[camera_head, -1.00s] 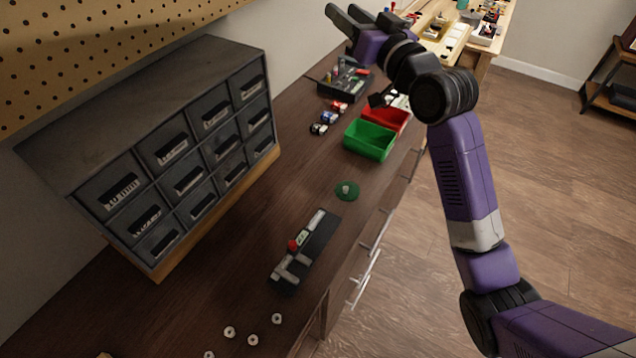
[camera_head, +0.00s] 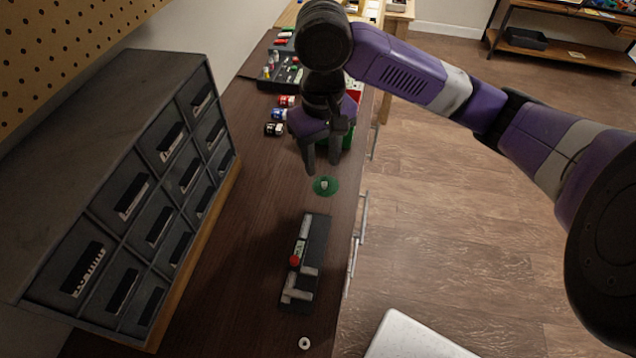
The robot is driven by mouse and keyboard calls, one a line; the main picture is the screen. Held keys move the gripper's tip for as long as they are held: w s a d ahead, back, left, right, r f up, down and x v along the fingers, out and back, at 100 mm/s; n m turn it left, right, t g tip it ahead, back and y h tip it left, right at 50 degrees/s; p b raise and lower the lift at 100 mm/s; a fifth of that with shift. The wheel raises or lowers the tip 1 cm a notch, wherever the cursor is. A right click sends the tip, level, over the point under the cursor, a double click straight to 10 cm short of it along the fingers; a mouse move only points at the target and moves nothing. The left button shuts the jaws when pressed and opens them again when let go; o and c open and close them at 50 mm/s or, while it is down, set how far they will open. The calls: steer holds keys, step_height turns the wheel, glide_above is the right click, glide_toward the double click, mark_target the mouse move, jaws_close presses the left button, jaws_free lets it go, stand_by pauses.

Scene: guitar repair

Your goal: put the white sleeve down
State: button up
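My gripper (camera_head: 322,160) points down over the dark wooden bench, just behind a round green disc (camera_head: 316,187). Its two fingers look apart, and I see nothing between them. A small pale piece (camera_head: 324,184) stands on the disc; I cannot tell whether it is a sleeve. A white ring-shaped piece (camera_head: 304,343) lies on the bench near the bottom of the view, apart from the gripper. I cannot tell which of these is the white sleeve.
A black fixture (camera_head: 313,240) with a red knob lies in front of the disc. A grey drawer cabinet (camera_head: 110,110) stands at left. The bench between cabinet and fixture is clear.

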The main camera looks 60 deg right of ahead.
mark_target(324, 184)
steer(key=shift+s+d+f, duration=0.1)
steer(key=shift+d+f, duration=0.05)
steer(key=shift+f, duration=1.65)
steer(key=shift+s+d+f, duration=0.1)
steer(key=shift+d+f, duration=0.05)
steer(key=shift+f, duration=1.6)
jaws_close()
